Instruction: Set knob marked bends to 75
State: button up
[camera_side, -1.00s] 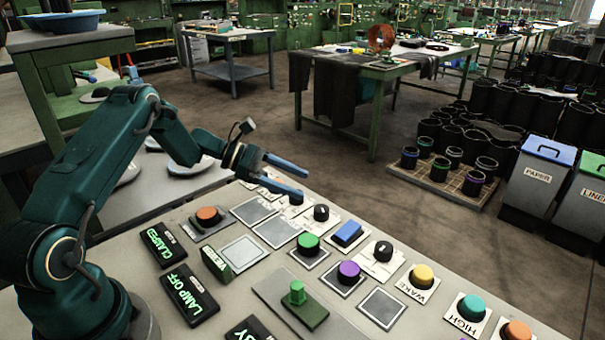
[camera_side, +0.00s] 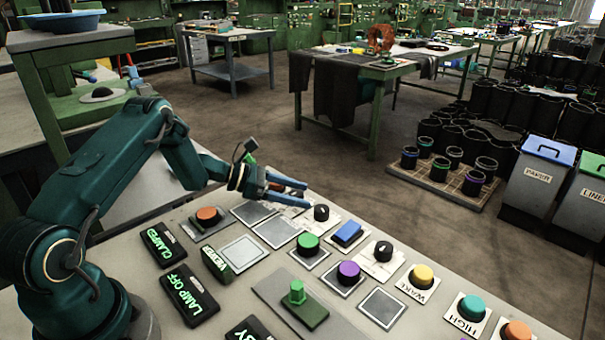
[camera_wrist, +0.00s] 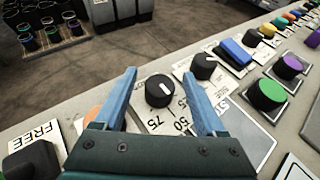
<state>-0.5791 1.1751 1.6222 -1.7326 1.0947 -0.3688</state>
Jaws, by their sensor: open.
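My gripper (camera_side: 306,194) is open above the far edge of the panel, its two blue fingers apart. In the wrist view, a black knob (camera_wrist: 159,91) lies between the fingers (camera_wrist: 158,73), with no clear contact. Its white plate (camera_wrist: 155,122) reads 75, 50 and 25; its name is not legible. The knob's white mark points right, roughly toward the 25 side. In the side view my gripper hides most of this knob. A second black knob (camera_wrist: 204,66) stands just beyond the right finger; it also shows in the side view (camera_side: 321,212).
A blue button (camera_side: 348,233), green button (camera_side: 308,242), purple button (camera_side: 349,272) and another black knob (camera_side: 383,250) stand nearby. An orange button (camera_side: 208,214) is to the left. A plate marked FREE (camera_wrist: 42,135) lies left of the fingers.

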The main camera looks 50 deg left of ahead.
grip_shut()
jog(key=shift+w+r+m+g+h, duration=0.15)
jog(key=shift+m+g+h, duration=0.65)
jog(key=shift+m+h, duration=0.25)
jog(key=shift+m, duration=0.25)
jog(key=shift+g+h, duration=0.25)
jog(key=shift+g, duration=0.15)
